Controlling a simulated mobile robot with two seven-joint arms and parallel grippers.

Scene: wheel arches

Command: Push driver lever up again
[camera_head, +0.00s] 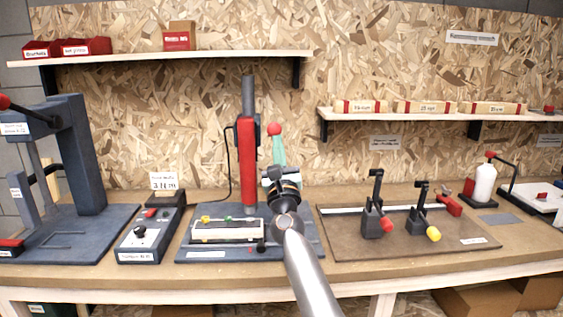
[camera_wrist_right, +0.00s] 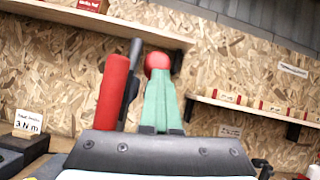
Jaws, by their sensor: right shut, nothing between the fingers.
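The driver is a red cylinder (camera_head: 247,165) on a dark upright column (camera_head: 248,97) at the middle of the bench. The red ball knob (camera_head: 274,129) of its lever shows to the right of the cylinder, at about its upper end. My right gripper (camera_head: 277,139) points upward with its green fingers shut and empty. Its tips are right under the knob in the picture. In the right wrist view the knob (camera_wrist_right: 157,61) is at the ends of the green fingers (camera_wrist_right: 160,82); I cannot tell whether they touch. The lever's rod is mostly hidden. My left gripper is not in view.
The driver's base plate (camera_head: 192,256) carries a long tray (camera_head: 223,232). A control box (camera_head: 148,238) stands left of it. A board (camera_head: 345,245) with two levers, one red-knobbed and one yellow-knobbed, lies to the right. Shelves (camera_head: 150,56) hang on the wall behind.

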